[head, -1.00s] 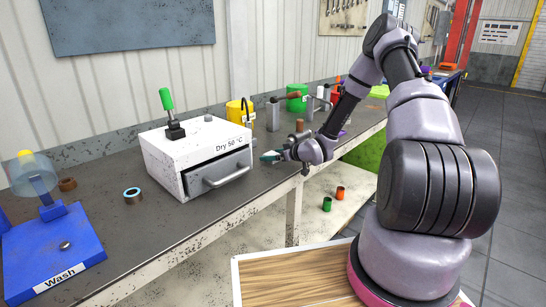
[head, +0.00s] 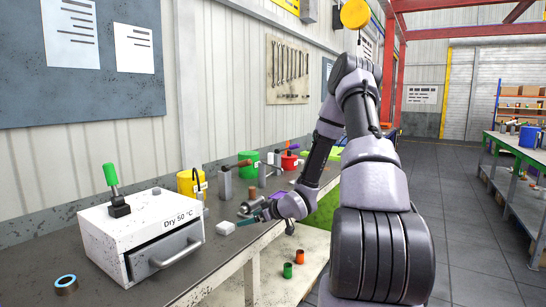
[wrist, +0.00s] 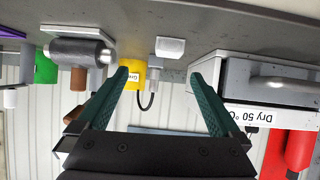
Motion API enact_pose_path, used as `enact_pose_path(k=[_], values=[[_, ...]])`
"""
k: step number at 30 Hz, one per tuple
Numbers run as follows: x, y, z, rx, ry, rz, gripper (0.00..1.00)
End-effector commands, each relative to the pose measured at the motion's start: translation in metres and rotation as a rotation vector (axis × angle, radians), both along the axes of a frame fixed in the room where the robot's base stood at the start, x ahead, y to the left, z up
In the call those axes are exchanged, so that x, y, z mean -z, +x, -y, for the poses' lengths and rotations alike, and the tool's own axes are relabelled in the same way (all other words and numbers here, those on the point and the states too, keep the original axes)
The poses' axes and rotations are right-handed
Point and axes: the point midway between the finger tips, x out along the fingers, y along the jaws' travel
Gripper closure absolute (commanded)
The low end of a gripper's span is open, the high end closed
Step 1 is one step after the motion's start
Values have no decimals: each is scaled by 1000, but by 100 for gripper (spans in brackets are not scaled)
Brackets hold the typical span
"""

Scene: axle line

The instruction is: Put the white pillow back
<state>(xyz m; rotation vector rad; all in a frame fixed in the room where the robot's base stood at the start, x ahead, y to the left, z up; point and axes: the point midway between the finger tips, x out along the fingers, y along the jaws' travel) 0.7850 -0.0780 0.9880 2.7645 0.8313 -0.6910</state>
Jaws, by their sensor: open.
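A small white block (head: 225,228), which may be the white pillow, sits on the bench just right of the white "Dry 50 °C" box (head: 145,235). In the wrist view the white block (wrist: 170,47) lies beyond my fingertips, between their lines and apart from them. My gripper (head: 249,215) is low over the bench, to the right of the block in the head view. Its two green fingers are spread with nothing between them, as the wrist view (wrist: 158,73) shows.
The Dry box has a front handle and a green-topped lever (head: 111,178). A yellow bucket (head: 186,184), a green bucket (head: 248,162) and a red one (head: 289,161) stand along the wall. A blue-rimmed ring (head: 66,284) lies at front left.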

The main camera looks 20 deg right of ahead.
Motion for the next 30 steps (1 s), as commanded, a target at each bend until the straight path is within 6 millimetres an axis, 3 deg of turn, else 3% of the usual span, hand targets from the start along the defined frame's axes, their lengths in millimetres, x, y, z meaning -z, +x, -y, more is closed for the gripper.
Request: enact_pose_path(k=[8,14,21,27,30], values=[[-90,-11,40,207,-227,-162,0],[-169,-48,56,408,-271,-250,0],[-255,-126,50,626,-174,-343,0],[-306,-208,26,734,12,-436,0],[-322,-248,10,750,118,-489,0]])
